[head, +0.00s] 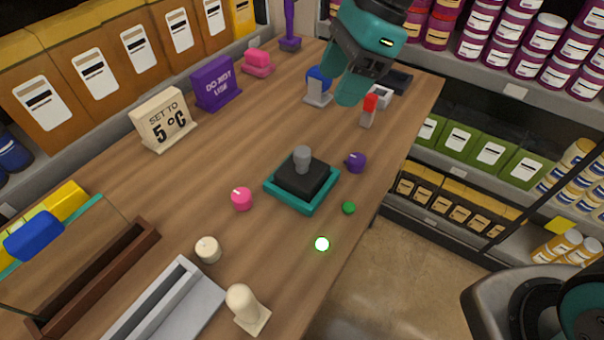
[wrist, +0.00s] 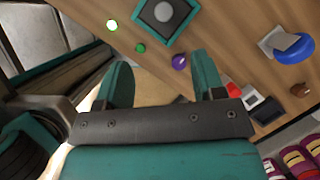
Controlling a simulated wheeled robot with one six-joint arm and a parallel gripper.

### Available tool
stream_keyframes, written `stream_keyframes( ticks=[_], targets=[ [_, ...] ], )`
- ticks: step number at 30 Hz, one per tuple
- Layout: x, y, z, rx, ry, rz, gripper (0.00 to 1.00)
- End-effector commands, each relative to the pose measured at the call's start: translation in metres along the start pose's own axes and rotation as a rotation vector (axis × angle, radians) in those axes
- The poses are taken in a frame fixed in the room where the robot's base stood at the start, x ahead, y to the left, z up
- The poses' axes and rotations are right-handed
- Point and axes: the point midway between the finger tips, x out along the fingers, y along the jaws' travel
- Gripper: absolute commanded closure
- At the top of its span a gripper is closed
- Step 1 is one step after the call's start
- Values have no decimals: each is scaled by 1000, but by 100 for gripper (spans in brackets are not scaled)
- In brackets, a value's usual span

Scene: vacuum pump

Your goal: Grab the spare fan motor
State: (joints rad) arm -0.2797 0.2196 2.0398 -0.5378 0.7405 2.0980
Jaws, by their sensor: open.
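I cannot tell for certain which thing is the spare fan motor; no label names it. My gripper (head: 350,88) is open and empty above the far right part of the wooden table (head: 240,140). Its two teal fingers stand apart in the wrist view (wrist: 163,64). Below and around it are a blue round piece on a grey base (head: 318,84), partly near the fingers, and a red-topped grey switch (head: 368,109). A black block with a grey round top (head: 303,180) sits on a teal tray (head: 286,203) mid-table.
Pink (head: 242,199) and purple (head: 356,162) knobs, a green button (head: 348,208) and a lit green lamp (head: 322,244) surround the tray. Two signs (head: 164,120) stand at the left. Stocked shelves (head: 470,140) lie beyond the table's right edge. Bare wood lies left of the tray.

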Motion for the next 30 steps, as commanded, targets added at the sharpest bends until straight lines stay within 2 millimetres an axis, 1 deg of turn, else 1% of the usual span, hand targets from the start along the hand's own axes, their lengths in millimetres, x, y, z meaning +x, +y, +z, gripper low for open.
stream_keyframes(
  ticks=[2,5,12,15,18,23,25,30],
  targets=[
    [9,-1,0,24,0,5,37],
    [27,0,0,29,1,7,37],
    [82,0,0,27,1,7,37],
    [101,0,0,26,2,6,37],
    [114,-1,0,25,1,4,37],
    [124,-1,-1,25,1,3,37],
    [130,-2,-2,26,1,4,37],
    [157,-4,-5,25,2,5,37]
  ],
)
